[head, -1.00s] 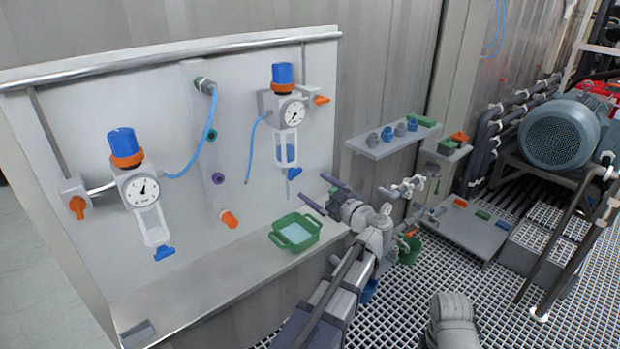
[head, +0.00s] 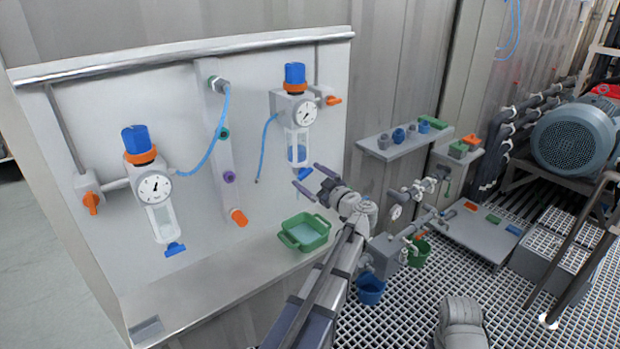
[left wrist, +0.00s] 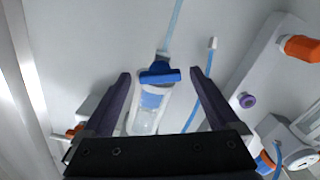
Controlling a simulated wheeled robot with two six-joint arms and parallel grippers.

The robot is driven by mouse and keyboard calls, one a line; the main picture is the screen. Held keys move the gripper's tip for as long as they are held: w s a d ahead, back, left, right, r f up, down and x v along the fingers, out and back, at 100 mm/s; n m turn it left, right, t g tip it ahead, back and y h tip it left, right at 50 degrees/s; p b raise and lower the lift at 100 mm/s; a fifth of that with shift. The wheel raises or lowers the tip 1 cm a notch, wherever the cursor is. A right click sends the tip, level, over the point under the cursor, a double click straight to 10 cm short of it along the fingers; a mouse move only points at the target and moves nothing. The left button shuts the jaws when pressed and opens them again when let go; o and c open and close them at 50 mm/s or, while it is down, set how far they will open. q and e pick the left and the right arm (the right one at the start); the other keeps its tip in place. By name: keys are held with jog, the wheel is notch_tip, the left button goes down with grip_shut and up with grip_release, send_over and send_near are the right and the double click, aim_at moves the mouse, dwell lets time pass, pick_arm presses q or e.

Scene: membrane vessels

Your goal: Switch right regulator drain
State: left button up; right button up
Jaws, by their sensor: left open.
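The right regulator (head: 297,112) hangs on the white panel, with a blue cap, a gauge and a clear bowl holding blue liquid. Its blue drain (head: 305,174) is at the bowl's bottom; the drain also shows in the left wrist view (left wrist: 160,74). A thin pale-blue line runs from the drain. My left gripper (head: 305,175) is open, its purple fingers in front of the panel at drain height. In the left wrist view, the drain appears between the two fingertips (left wrist: 160,75), with a gap on each side. My right gripper is not in view.
The left regulator (head: 152,185) has its own blue drain (head: 175,249). A green tray (head: 304,232) stands on the panel's ledge below the right regulator. A loose blue hose (head: 265,140) hangs left of that regulator. Orange valve handles sit on the panel. A small shelf (head: 385,147) is to the right.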

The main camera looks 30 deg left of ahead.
pick_arm(q)
jog(key=c, duration=1.4)
jog(key=shift+n, duration=0.3)
jog(key=n, duration=1)
jog(key=shift+n, duration=0.7)
jog(key=o, duration=1.4)
jog(key=shift+d, duration=0.1)
